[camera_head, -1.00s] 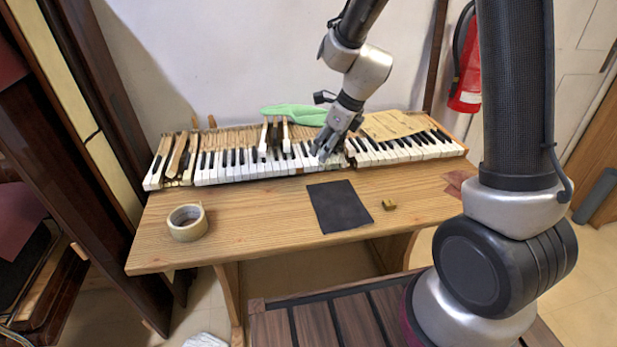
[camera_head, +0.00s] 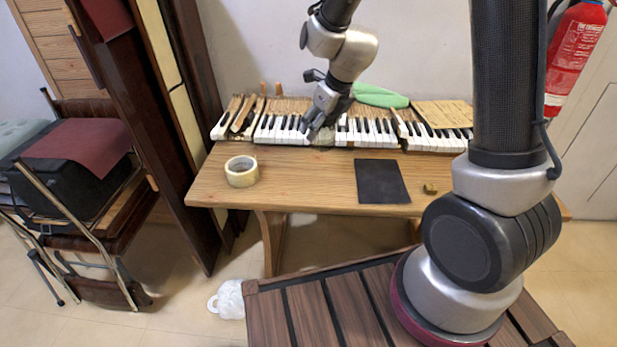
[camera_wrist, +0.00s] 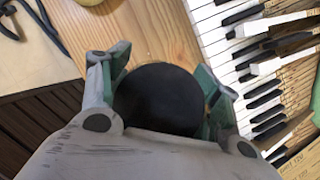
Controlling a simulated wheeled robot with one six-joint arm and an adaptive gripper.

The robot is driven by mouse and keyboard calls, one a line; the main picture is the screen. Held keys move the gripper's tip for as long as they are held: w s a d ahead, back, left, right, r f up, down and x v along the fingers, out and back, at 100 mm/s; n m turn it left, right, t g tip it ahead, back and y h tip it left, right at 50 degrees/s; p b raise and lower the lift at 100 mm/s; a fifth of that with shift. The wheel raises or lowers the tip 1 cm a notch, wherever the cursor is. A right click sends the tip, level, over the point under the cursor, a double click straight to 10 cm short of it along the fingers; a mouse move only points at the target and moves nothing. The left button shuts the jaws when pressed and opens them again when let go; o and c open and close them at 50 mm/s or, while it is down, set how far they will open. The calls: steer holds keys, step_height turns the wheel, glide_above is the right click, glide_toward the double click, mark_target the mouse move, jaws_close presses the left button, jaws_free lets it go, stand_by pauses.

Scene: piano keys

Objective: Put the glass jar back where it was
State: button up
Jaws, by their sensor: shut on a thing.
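My gripper (camera_head: 316,128) is over the front edge of the piano keys (camera_head: 370,133), left of the middle of the table. In the wrist view my gripper (camera_wrist: 163,82) has its two fingers on either side of a dark round thing (camera_wrist: 158,98), which looks like the dark top of the glass jar. It is shut on it. In the head view a faint clear shape (camera_head: 322,141) shows just under the fingers. The jar's glass body is mostly hidden, and I cannot tell whether its bottom touches anything.
On the wooden table (camera_head: 300,180) are a tape roll (camera_head: 242,171), a black mat (camera_head: 382,182) and a small brass-coloured block (camera_head: 430,188). Bare wood lies between tape and mat.

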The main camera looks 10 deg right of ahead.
steer(key=shift+w+m, duration=0.2)
steer(key=shift+m, duration=0.2)
steer(key=shift+f, duration=0.25)
step_height(320, 180, down, 9)
steer(key=shift+f, duration=0.15)
steer(key=shift+f, duration=0.15)
steer(key=o, duration=1.3)
